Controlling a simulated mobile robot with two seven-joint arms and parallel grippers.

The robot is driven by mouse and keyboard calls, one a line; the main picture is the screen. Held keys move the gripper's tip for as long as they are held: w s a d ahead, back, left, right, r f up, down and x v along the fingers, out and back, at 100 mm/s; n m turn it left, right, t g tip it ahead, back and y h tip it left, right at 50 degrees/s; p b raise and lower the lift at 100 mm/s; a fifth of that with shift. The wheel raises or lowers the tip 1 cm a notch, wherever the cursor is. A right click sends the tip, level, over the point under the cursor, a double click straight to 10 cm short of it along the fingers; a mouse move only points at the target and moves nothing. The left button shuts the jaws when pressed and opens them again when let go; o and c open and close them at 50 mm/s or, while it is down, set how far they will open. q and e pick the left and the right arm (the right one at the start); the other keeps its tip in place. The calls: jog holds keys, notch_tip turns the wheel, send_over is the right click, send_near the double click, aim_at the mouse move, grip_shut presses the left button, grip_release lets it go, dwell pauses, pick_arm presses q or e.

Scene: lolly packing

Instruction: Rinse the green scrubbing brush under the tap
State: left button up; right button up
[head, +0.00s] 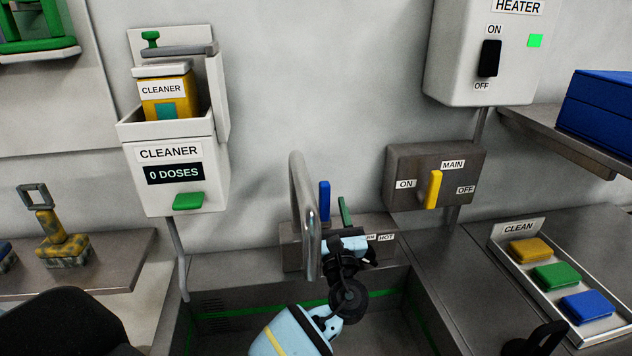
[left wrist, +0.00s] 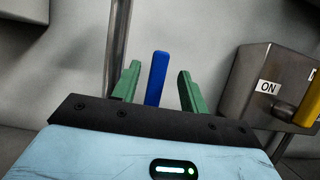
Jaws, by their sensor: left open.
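A green object with an open frame (head: 35,30) is cut off at the upper left of the head view; I cannot tell whether it is the scrubbing brush. A green block (head: 556,275) lies in the CLEAN tray (head: 500,262). The metal tap (head: 300,190) rises over the sink (head: 240,322). My left gripper (head: 331,207) is open at the tap, with its green fingers on either side of a blue lever (head: 324,203). The left wrist view shows the blue lever (left wrist: 157,78) upright between the fingers; contact is unclear. I see no water. My right gripper is not recognisable.
A cleaner dispenser (head: 205,192) reading 0 DOSES hangs left of the tap. The MAIN box (head: 405,160) with a yellow handle (head: 433,190) and the heater (head: 450,75) are at the right. A soiled yellow brush (head: 62,240) stands on the left shelf.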

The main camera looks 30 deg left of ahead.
aim_at(323, 181)
pick_arm(q)
jog(key=x, duration=0.6)
jog(key=shift+w+a, duration=0.1)
jog(key=shift+w, duration=0.1)
jog(key=shift+w+a+r+b, duration=0.35)
jog(key=shift+w, duration=0.1)
grip_shut()
